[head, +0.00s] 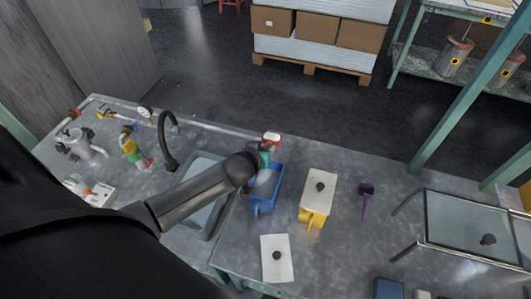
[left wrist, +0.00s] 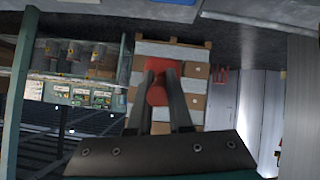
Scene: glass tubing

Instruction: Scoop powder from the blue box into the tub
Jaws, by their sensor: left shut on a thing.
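My left gripper (head: 267,149) is above the far end of the blue box. The open blue box (head: 263,208) stands on the bench beside the sink, with pale powder inside, partly hidden by my arm. A yellow box (head: 311,219) with a white knobbed lid stands to its right. I cannot tell which container is the tub. My right gripper is not in view.
A purple scoop (head: 366,193) lies right of the yellow box. A white lid (head: 290,262) with a dark knob lies in front of the blue box. A glass-topped frame (head: 465,222) stands at right.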

